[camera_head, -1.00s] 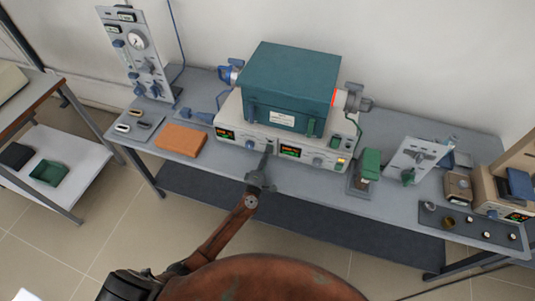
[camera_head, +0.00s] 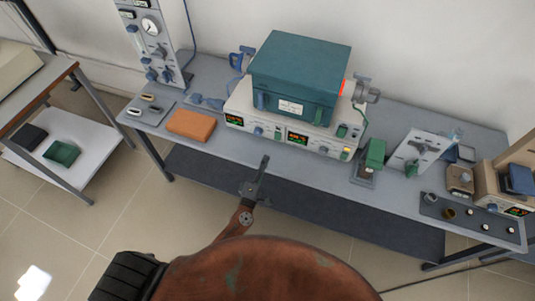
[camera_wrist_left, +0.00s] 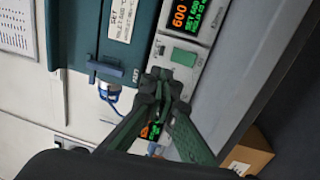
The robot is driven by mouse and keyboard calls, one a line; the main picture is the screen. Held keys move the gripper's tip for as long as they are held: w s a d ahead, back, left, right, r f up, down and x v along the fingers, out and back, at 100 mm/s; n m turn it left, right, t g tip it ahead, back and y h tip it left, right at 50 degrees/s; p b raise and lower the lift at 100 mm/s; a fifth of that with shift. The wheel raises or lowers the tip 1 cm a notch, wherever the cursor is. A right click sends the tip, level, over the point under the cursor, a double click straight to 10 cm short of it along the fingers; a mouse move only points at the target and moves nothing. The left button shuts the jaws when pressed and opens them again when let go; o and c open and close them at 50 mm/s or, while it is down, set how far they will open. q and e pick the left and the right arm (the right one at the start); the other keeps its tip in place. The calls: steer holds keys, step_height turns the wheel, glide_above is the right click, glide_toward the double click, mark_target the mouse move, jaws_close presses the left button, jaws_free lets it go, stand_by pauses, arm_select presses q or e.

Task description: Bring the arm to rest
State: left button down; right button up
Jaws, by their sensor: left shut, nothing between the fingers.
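My left gripper (camera_head: 264,163) is shut and empty. In the head view it shows in front of the bench's front edge, below the furnace's control panel. My left arm reaches up to it from the lower left. The teal muffle furnace (camera_head: 296,75) sits on a white control base (camera_head: 270,128) with two lit displays. My right gripper is not in view.
The grey bench (camera_head: 215,165) carries an orange block (camera_head: 190,125), a green-topped device (camera_head: 374,155) and a dark tray (camera_head: 470,222) with small cups. A gauge panel (camera_head: 152,45) stands at the back left. A side table (camera_head: 75,140) stands left. Floor in front is open.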

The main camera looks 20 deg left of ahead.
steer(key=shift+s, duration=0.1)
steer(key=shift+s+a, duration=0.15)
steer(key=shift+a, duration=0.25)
